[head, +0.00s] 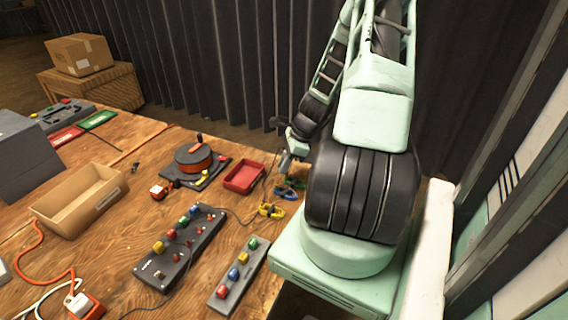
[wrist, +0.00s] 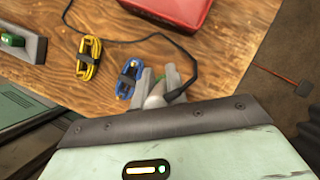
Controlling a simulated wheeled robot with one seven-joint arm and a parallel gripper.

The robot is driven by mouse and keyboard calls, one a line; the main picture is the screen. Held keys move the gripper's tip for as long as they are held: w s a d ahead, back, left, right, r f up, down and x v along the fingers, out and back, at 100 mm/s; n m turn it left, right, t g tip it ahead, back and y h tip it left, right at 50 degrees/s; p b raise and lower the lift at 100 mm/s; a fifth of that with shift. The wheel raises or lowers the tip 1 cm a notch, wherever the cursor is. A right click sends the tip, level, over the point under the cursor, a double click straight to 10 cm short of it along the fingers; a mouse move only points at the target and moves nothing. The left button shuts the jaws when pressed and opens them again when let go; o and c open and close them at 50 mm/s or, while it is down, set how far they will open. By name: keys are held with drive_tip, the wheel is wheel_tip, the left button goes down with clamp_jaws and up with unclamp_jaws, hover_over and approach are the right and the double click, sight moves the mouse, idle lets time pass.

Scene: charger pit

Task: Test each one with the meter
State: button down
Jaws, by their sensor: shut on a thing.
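My gripper (head: 287,160) is above the table's right part, near the red tray. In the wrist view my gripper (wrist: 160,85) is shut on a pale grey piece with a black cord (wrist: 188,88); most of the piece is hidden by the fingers. A coiled yellow cable (head: 271,210) and a coiled blue cable (head: 286,193) lie beside it on the table; a green coil (head: 297,183) lies just behind. The wrist view shows the yellow coil (wrist: 88,60) and the blue coil (wrist: 128,78). I cannot tell which device is the meter.
A dark panel with coloured posts (head: 182,245) and a grey strip with coloured blocks (head: 238,275) stand in front. A red tray (head: 244,177), a round orange-black device (head: 194,157), a cardboard box (head: 80,200) and an orange cord (head: 38,262) are also on the table.

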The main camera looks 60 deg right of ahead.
drive_tip(key=shift+f, duration=0.8)
idle(1.2)
drive_tip(key=c, duration=1)
unclamp_jaws()
drive_tip(key=shift+r, duration=0.1)
drive_tip(key=shift+r+p, duration=3.1)
drive_tip(key=shift+r, duration=0.65)
